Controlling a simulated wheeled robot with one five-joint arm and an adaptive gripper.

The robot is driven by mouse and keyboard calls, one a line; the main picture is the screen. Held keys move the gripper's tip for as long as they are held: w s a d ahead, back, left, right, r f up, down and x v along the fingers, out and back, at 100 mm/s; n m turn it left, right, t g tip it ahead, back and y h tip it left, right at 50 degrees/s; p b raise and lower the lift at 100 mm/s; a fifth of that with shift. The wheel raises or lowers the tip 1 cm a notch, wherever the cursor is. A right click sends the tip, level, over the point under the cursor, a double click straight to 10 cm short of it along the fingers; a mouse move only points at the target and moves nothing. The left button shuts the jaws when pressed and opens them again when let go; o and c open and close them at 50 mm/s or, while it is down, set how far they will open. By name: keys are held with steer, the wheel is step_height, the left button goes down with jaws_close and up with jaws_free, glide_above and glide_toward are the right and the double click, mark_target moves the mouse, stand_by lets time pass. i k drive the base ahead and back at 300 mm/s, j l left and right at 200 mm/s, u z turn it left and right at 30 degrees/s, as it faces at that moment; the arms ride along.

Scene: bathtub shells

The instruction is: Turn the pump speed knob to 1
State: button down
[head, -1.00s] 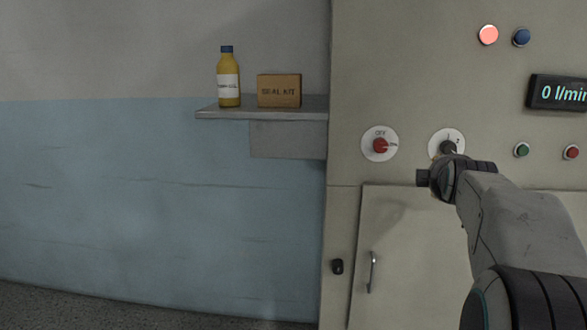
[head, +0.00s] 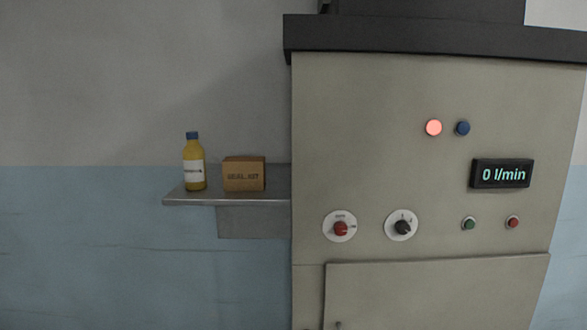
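A black knob (head: 404,227) sits on a round white dial (head: 391,224) on the front of the beige cabinet, left of the small buttons. A small mark shows at the dial's top, but its lettering is too small to read. I cannot tell surely which mark the knob points to. To its left, a red knob (head: 341,229) sits on a similar white dial with small lettering. The display (head: 501,174) reads 0 l/min. My gripper and arm are not in this view.
A red-lit lamp (head: 433,127) and a blue button (head: 463,128) are above the dials. Green (head: 469,223) and red (head: 513,222) buttons are to the right. A wall shelf (head: 225,200) at left holds a yellow bottle (head: 194,165) and a seal kit box (head: 244,175). A cabinet door (head: 430,295) is below.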

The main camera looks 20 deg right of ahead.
mark_target(402, 226)
steer(key=z, duration=0.95)
